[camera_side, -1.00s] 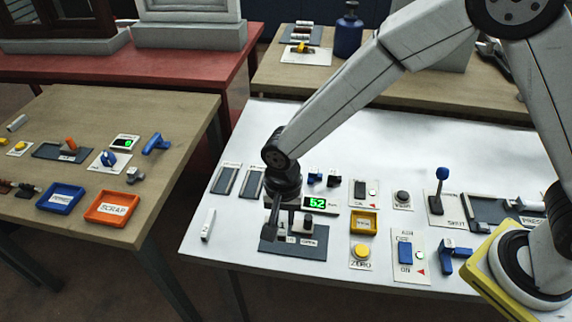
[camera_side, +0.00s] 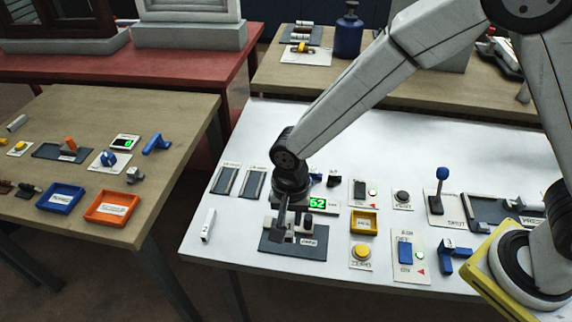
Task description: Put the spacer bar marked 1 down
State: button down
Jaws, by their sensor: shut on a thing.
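My gripper (camera_side: 281,222) points down over the dark plate with the slider (camera_side: 290,251), just in front of the green-lit display (camera_side: 317,203). It is shut on a small pale piece, which I take to be the spacer bar (camera_side: 271,222). The fingers hide most of it, and I cannot read a 1 on it. I cannot tell whether it touches the plate or the fixture. Another slim white bar (camera_side: 208,225) lies on the white table at the left, apart from the gripper; its mark is too small to read.
Two dark slotted holders (camera_side: 226,181) lie at the table's back left. A yellow tray (camera_side: 363,222), a yellow button (camera_side: 361,251) and a blue switch (camera_side: 405,253) stand to the right. The white table (camera_side: 233,242) is clear between the loose bar and the plate.

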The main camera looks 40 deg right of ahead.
jog(key=s+d, duration=0.6)
jog(key=s, duration=0.1)
jog(key=shift+s+d+r+m, duration=0.15)
jog(key=shift+d+r+m, duration=0.05)
jog(key=shift+r+m, duration=0.2)
send_over(295, 237)
jog(key=s, duration=0.2)
notch_tip(295, 237, down, 4)
jog(key=shift+w+a+f, duration=0.4)
jog(key=shift+w+f, duration=0.3)
jog(key=shift+f, duration=0.2)
jog(key=shift+w+a+f, duration=0.45)
jog(key=shift+w+f, duration=0.2)
jog(key=shift+f, duration=0.25)
jog(key=shift+w+a+f, duration=0.4)
jog(key=shift+w+f, duration=0.3)
jog(key=shift+f, duration=0.2)
jog(key=shift+f, duration=0.1)
jog(key=shift+w+a+f, duration=0.1)
jog(key=shift+w+f, duration=0.1)
jog(key=shift+f, duration=1.55)
jog(key=shift+f, duration=0.1)
